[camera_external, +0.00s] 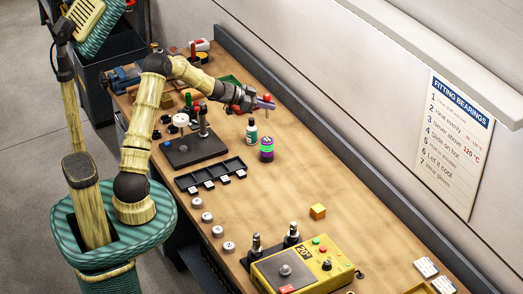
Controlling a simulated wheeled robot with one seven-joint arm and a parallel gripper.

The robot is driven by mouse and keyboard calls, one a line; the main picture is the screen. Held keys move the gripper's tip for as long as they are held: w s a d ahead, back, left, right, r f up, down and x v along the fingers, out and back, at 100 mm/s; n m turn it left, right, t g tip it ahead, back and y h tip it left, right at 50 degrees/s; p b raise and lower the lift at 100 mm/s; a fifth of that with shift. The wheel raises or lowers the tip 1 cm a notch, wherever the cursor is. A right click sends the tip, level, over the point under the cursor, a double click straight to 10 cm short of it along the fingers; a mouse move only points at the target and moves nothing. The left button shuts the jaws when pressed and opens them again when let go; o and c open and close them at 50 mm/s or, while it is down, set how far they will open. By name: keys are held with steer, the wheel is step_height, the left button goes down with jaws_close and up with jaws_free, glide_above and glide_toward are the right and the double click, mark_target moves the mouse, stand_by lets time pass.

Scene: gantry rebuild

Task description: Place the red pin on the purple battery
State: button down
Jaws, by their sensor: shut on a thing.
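My gripper (265,103) is at the end of my outstretched arm, above the bench near its back edge. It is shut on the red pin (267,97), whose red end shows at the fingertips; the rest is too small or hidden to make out.
A black tray (210,176) and a dark plate with posts (195,148) lie further left. Bench right of the battery is clear.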

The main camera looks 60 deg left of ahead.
mark_target(267, 117)
step_height(267, 117, down, 6)
steer(key=shift+r, duration=0.15)
steer(key=shift+f+p, duration=0.4)
steer(key=shift+f, duration=1.45)
steer(key=shift+f, duration=0.15)
steer(key=c, duration=1.5)
jaws_free()
